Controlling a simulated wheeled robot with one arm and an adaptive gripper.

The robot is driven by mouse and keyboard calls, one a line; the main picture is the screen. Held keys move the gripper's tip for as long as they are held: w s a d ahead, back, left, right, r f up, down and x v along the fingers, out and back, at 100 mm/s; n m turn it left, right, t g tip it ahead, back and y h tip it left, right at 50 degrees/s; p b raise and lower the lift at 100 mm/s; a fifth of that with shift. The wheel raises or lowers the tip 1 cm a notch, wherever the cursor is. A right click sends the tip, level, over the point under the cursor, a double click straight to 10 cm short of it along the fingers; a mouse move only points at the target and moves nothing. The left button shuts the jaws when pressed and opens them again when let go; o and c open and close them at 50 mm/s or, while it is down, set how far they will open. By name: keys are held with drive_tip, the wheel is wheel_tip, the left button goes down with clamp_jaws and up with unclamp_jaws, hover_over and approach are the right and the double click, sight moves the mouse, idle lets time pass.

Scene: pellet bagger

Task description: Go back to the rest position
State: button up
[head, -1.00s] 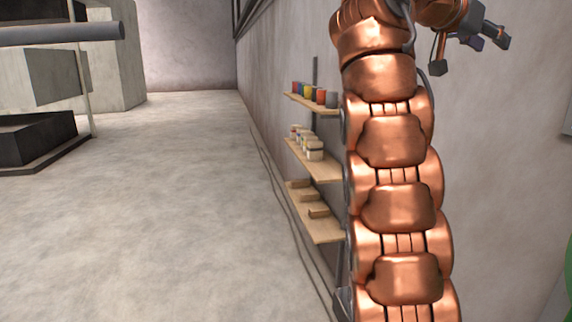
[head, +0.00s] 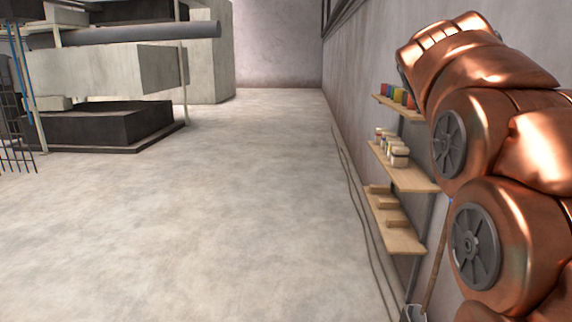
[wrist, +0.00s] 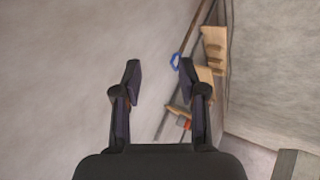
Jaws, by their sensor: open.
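My gripper (wrist: 158,80) shows in the wrist view with its two dark fingers spread apart and nothing between them. Pale wall fills most of the view beyond the fingers. In the head view my gripper is out of sight; only my copper-coloured arm shows, folded along the right side. The arm hides part of the right wall there.
Wooden wall shelves (head: 412,181) hold coloured cups (head: 397,95), small jars (head: 391,148) and wooden blocks (head: 386,207), close left of my arm. They appear tilted in the wrist view (wrist: 213,45). A grey and black machine (head: 110,70) stands at left. The middle floor (head: 220,210) is clear.

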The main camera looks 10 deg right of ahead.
drive_tip(key=s+a+f+n+g+y, duration=0.1)
drive_tip(key=s+a+f+n+y, duration=0.1)
drive_tip(key=s+a+f, duration=0.5)
drive_tip(key=s+a+f+n+g+y, duration=0.1)
drive_tip(key=s+a+f+n+y, duration=0.15)
drive_tip(key=a+f, duration=0.75)
drive_tip(key=s+a+f+n+g+y, duration=0.1)
drive_tip(key=s+a+f, duration=0.4)
drive_tip(key=s+f, duration=0.2)
drive_tip(key=s+a+f+n+g+y, duration=0.1)
drive_tip(key=s+a+f+y, duration=0.1)
drive_tip(key=s+a+f, duration=0.3)
drive_tip(key=s+f, duration=0.2)
drive_tip(key=s, duration=0.2)
drive_tip(key=shift+a, duration=0.4)
drive_tip(key=shift+w+y, duration=0.1)
drive_tip(key=shift+y, duration=0.15)
